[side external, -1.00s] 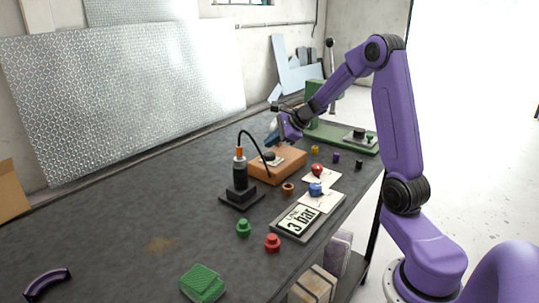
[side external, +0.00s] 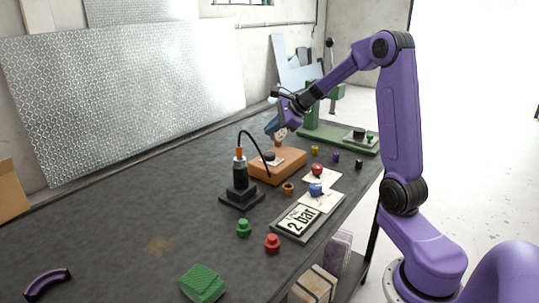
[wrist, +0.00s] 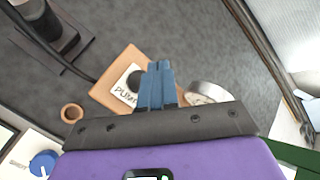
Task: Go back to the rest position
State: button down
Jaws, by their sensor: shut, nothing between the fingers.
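My gripper (side external: 277,130) is raised above the orange box (side external: 283,165) on the dark table, apart from it. In the wrist view its blue fingers (wrist: 158,82) are together with nothing between them. The orange box also shows below them in the wrist view (wrist: 108,88), with a white label, partly hidden, and a dark round button on top. A round metallic gauge-like part (wrist: 208,90) is partly hidden behind my gripper.
A black pump-like device (side external: 240,183) with a cable stands left of the box. Red (side external: 272,243) and green (side external: 243,228) knobs, a green block (side external: 202,283) and a green stand (side external: 340,135) are around. The table's left is largely clear.

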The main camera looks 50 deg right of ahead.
jog(key=s+a+n+g+y, duration=0.1)
jog(key=s+a+n+g, duration=0.1)
jog(key=s+a+n, duration=0.5)
jog(key=s+a+f+n+g+y, duration=0.1)
jog(key=s+a+n+g, duration=0.1)
jog(key=a+n, duration=0.5)
jog(key=s+a+n+g+y, duration=0.15)
jog(key=s+a+n, duration=0.3)
jog(key=a, duration=0.55)
jog(key=s+a+f+n+g+h, duration=0.1)
jog(key=s+f+n+h, duration=0.1)
jog(key=s+n, duration=0.7)
jog(key=s+f+n+g+h, duration=0.2)
jog(key=s+n, duration=0.7)
jog(key=s, duration=0.5)
jog(key=shift+s+a+n+h, duration=0.2)
jog(key=shift+a+n+h, duration=0.2)
jog(key=shift+h, duration=0.15)
jog(key=shift+r, duration=0.1)
dwell(2.6)
